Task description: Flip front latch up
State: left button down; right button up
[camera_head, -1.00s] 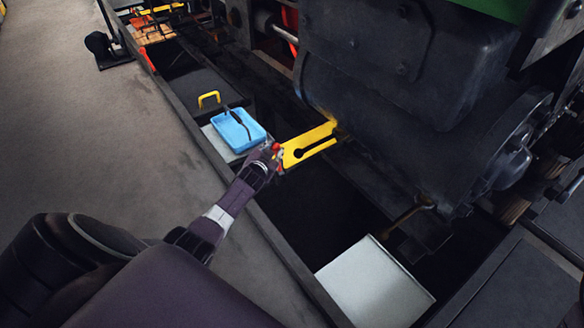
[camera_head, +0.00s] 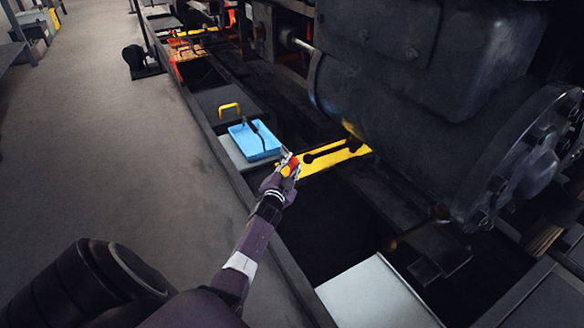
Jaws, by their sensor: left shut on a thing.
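The front latch (camera_head: 334,156) is a yellow slotted plate. It reaches from the underside of the dark cylinder casing toward the left, over the dark pit. My left gripper (camera_head: 290,166) is shut on its left end, where red and white parts show at the fingertips. The gripper hides that end of the plate. The plate lies nearly level, with its broad face showing. My right gripper is not in view.
A blue tray (camera_head: 254,140) with a dark tool in it sits left of the latch. A yellow handle (camera_head: 230,108) stands behind it. A brown lever (camera_head: 420,226) and a pale panel (camera_head: 372,296) are nearer. The grey floor (camera_head: 110,150) at left is mostly clear.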

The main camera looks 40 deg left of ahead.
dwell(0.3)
pick_arm(q)
jog(key=c, duration=1.6)
grip_release()
notch_tip(320, 180, up, 10)
jog(key=shift+f, duration=0.1)
jog(key=shift+s, duration=0.15)
